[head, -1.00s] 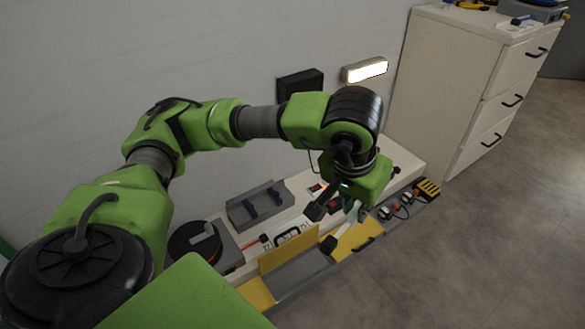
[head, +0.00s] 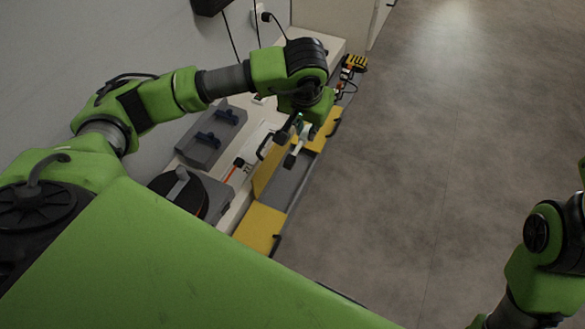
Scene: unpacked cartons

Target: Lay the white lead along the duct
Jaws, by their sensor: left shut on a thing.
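My left gripper (head: 292,146) is above the middle of a low bench, over a long grey channel between yellow panels. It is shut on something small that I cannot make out. This grey channel (head: 284,184) may be the duct, but I cannot be sure. No white lead can be clearly told apart, and my arm and gripper hide part of the bench. My right arm shows at the lower right, with its gripper outside the view.
A grey holder with dark blue parts (head: 200,150) and a black-and-orange reel (head: 166,190) are on the bench. Yellow panels (head: 258,229) run along its front. A yellow-and-black block (head: 355,63) is at the far end. The floor (head: 420,150) on the right is clear.

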